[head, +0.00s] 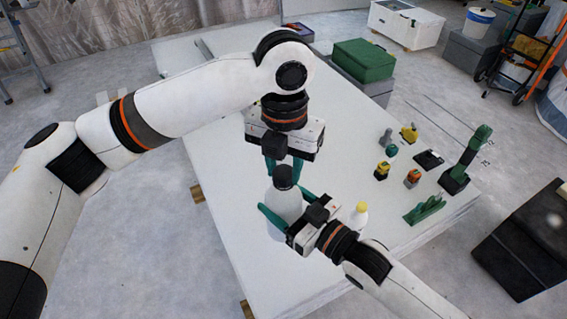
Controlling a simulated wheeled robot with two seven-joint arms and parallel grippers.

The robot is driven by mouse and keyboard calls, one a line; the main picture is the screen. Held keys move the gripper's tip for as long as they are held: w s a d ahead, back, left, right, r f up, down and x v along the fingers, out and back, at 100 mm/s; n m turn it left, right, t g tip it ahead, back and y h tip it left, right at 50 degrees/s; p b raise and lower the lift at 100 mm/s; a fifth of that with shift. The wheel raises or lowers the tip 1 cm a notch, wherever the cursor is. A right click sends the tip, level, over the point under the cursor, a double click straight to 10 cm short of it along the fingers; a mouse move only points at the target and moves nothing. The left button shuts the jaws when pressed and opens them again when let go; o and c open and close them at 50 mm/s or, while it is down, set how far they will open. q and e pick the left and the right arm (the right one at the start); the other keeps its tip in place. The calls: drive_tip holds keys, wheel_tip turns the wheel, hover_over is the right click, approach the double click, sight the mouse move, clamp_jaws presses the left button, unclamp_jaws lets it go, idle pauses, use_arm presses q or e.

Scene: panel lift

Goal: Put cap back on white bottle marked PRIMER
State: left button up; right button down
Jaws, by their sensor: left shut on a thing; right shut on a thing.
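A white bottle (283,205) stands upright on the large pale panel; no marking on it can be read from here. My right gripper (284,208) is shut on the bottle, with its teal fingers around the body. A dark cap (284,179) is right at the top of the bottle. My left gripper (284,170) points down from above and is shut on the cap. I cannot tell whether the cap is seated on the neck or just above it, and the neck is hidden.
The pale panel (225,190) has free room on its left. A small white bottle with a yellow cap (359,213) stands close to my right gripper. Several small bottles, a green clamp (425,210) and a green-and-black tool (467,160) are on the right.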

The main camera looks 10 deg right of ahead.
use_arm(q)
drive_tip(key=m, duration=0.7)
drive_tip(key=shift+w, duration=0.1)
drive_tip(key=o, duration=0.9)
drive_tip(key=shift+o, duration=0.2)
drive_tip(key=shift+r, duration=0.1)
drive_tip(key=shift+r, duration=2.15)
drive_tip(key=shift+c, duration=0.5)
